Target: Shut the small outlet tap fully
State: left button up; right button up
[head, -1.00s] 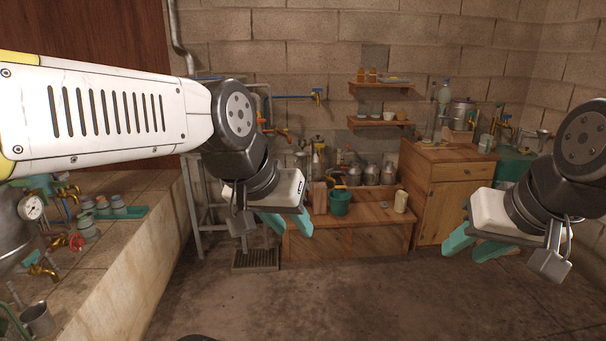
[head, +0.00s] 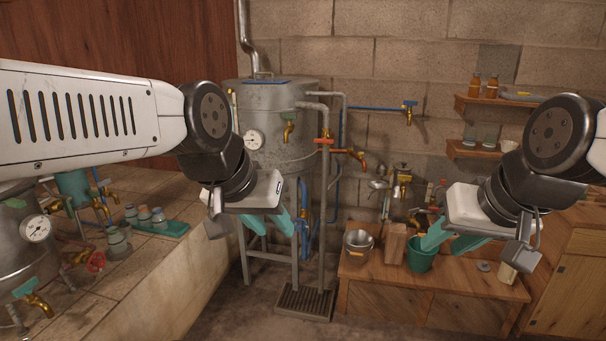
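Several taps are in view, and I cannot tell which is the small outlet tap. A brass tap with a green handle (head: 38,303) is on the metal vessel at the lower left. A brass spout tap (head: 352,155) projects right of the tank, near a red lever (head: 324,141). My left gripper (head: 298,227) is open and empty in front of the tank's legs, apart from these taps. My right gripper (head: 443,246) is open and empty, in front of the low wooden bench.
The grey tank (head: 268,95) stands against the wall over a floor grate (head: 305,303). The tiled ledge (head: 150,260) at left carries a vessel with a gauge, a red valve wheel (head: 96,262) and jars. The wooden bench (head: 430,285) holds a metal pot and green bucket (head: 421,256).

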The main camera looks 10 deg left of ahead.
aim_at(93, 194)
jog(key=i+u, duration=0.45)
jog(key=i+l+u, duration=0.15)
jog(key=i+u, duration=0.6)
jog(key=u, duration=0.25)
jog(key=i+l+u, duration=0.1)
jog(key=i+u, duration=0.2)
jog(key=u, duration=0.15)
jog(key=i+l+u, duration=0.15)
jog(key=u, duration=0.35)
jog(key=i+j, duration=0.15)
jog(key=i, duration=0.5)
jog(key=i+j+u, duration=0.15)
jog(key=i, duration=0.5)
